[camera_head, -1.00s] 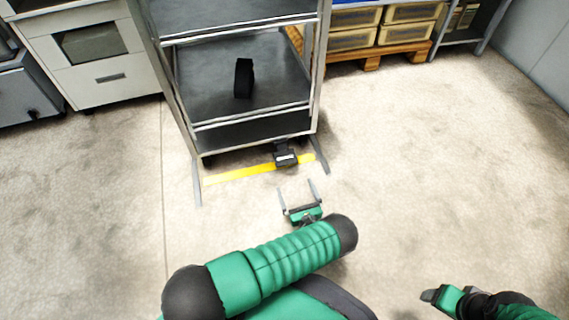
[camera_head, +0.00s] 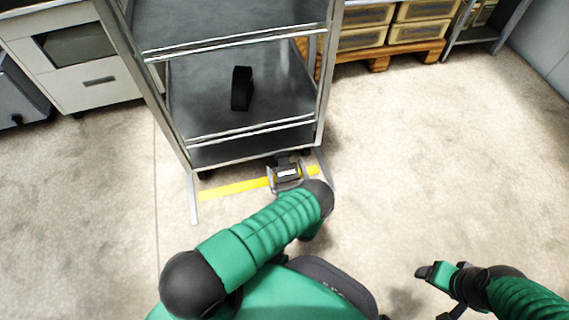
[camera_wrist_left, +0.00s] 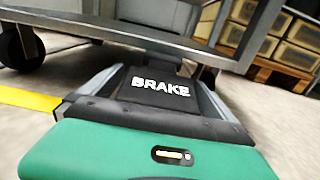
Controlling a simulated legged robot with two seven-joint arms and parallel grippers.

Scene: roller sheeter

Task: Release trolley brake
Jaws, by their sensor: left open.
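The black brake pedal (camera_head: 287,174) sits low at the front of the grey metal trolley (camera_head: 250,137), near the floor. It fills the middle of the left wrist view with the white word BRAKE on it (camera_wrist_left: 160,88). My left gripper (camera_head: 285,169) is open, with one finger on each side of the pedal. In the left wrist view its fingers (camera_wrist_left: 158,80) flank the pedal; whether they touch it I cannot tell. My arm partly covers the gripper in the head view. My right gripper (camera_head: 432,285) hangs empty at lower right, its opening unclear.
A yellow floor line (camera_head: 235,188) runs below the trolley's front. A black object (camera_head: 241,88) lies on a trolley shelf. A white cabinet (camera_head: 95,75) stands at left, and yellowish bins (camera_head: 362,38) on a wooden pallet at right. The floor at right is clear.

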